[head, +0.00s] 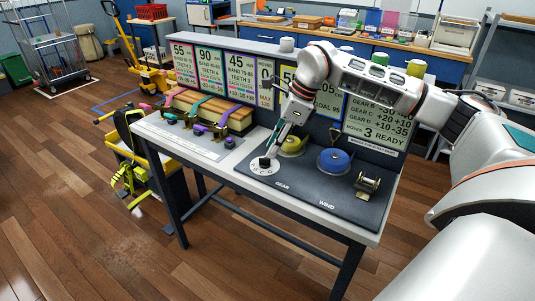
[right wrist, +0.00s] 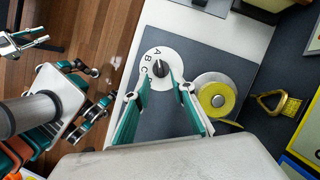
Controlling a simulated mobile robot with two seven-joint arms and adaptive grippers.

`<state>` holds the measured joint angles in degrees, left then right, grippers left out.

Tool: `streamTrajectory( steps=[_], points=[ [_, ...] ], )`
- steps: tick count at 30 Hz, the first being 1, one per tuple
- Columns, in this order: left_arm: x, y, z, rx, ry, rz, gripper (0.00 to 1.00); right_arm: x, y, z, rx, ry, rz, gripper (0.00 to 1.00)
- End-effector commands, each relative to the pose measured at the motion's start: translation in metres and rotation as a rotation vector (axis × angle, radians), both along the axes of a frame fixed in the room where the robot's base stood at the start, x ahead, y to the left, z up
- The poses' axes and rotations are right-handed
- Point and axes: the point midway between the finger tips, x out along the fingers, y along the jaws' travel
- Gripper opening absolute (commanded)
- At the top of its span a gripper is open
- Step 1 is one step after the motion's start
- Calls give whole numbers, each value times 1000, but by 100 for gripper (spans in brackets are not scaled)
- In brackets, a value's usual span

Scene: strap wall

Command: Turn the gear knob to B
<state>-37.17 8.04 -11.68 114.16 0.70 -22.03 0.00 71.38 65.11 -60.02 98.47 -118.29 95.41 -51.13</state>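The gear knob is a black knob (right wrist: 160,69) on a white round dial (right wrist: 156,58) with the letters A, B and C showing in the right wrist view. In the head view the dial (head: 264,166) lies on the dark panel above the word GEAR. My right gripper (right wrist: 161,80) is open, its two teal fingers pointing down at the dial, one on each side of the knob. I see a gap on both sides, so it does not grip the knob. Which letter the knob points at is unclear. My left gripper (right wrist: 98,86) shows at the left of the right wrist view, empty, its fingers apart.
A yellow spool (right wrist: 216,97) sits close beside the dial. On the bench (head: 210,148) are also a blue drum (head: 333,161), a small winch (head: 367,185) and coloured straps at the left. Upright sign boards (head: 372,122) stand behind. The panel's front strip is clear.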

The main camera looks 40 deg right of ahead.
Motion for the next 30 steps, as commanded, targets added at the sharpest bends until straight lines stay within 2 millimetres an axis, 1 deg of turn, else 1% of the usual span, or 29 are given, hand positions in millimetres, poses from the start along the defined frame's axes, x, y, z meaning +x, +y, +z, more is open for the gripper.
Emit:
streamTrajectory(
  steps=[1, 7, 10, 18, 21, 30],
  points=[
    [0, 0, -2, 1, 2, 0, 24, 1, 3, -10, 0, 3, 1, 24],
    [8, 0, 5, 1, -20, -1, 24, 7, 9, -29, 1, 2, 0, 24],
    [12, 0, 9, 1, -29, -1, 24, 8, 10, -32, 1, 1, -1, 24],
    [15, 1, 10, 3, -33, 1, 24, 9, 11, -33, 1, 0, -1, 24],
    [15, 1, 9, 3, -32, 1, 24, 8, 11, -33, 1, 0, -1, 0],
    [14, 2, 9, 3, -29, 1, 24, 9, 11, -32, 1, -1, 6, 0]
  ],
)
